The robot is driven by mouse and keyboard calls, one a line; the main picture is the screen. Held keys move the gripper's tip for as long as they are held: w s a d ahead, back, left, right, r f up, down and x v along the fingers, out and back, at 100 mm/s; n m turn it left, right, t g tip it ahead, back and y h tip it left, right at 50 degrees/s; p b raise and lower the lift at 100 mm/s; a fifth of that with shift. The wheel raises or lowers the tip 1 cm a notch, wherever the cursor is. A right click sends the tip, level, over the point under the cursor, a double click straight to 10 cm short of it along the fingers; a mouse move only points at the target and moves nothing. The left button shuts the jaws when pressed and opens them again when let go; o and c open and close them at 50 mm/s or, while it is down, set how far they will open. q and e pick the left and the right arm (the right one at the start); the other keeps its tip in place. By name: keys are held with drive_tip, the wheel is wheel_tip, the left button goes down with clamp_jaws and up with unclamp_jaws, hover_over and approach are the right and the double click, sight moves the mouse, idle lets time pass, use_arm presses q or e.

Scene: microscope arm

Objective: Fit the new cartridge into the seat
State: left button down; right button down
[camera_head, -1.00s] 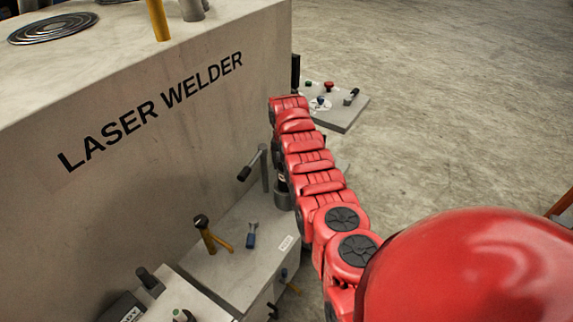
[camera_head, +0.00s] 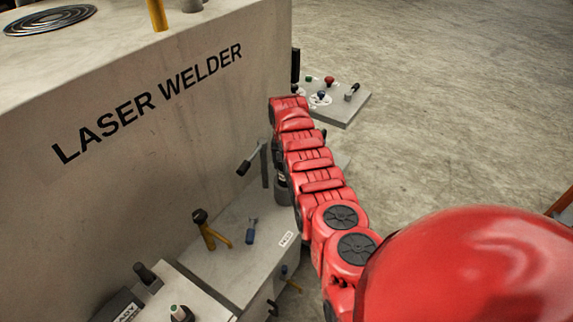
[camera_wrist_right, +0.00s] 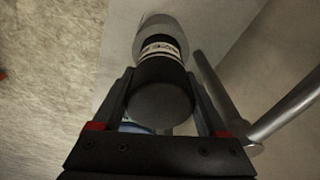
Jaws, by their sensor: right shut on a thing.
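In the right wrist view, my right gripper (camera_wrist_right: 161,88) is shut on a dark round cartridge (camera_wrist_right: 160,100). The cartridge carries a pale band with dark lettering. Its far end meets a grey cylindrical seat (camera_wrist_right: 158,22); I cannot tell how deep it sits in it. In the head view, the grey seat (camera_head: 282,190) shows in part beside my red right arm, with a dark piece above it. My right gripper is hidden behind the arm there. My left gripper is out of view.
A lever (camera_head: 250,161) on a post stands left of the seat; a grey bar (camera_wrist_right: 285,105) is close right of the gripper. A yellow-handled clamp (camera_head: 206,225) and blue-handled piece (camera_head: 251,233) are on the ledge. The laser welder (camera_head: 150,110) walls the left.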

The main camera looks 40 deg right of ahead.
drive_tip(key=shift+f+b, duration=0.4)
drive_tip(key=shift+f, duration=0.1)
unclamp_jaws()
drive_tip(key=r+p, duration=0.1)
drive_tip(key=r, duration=0.1)
drive_tip(key=r+p, duration=0.4)
drive_tip(key=shift+s+a+r, duration=0.2)
drive_tip(key=shift+a+r, duration=0.1)
drive_tip(key=r, duration=0.7)
drive_tip(key=shift+s+a+r, duration=0.35)
drive_tip(key=r+p, duration=0.3)
drive_tip(key=shift+s+a, duration=0.2)
drive_tip(key=shift+f, duration=0.1)
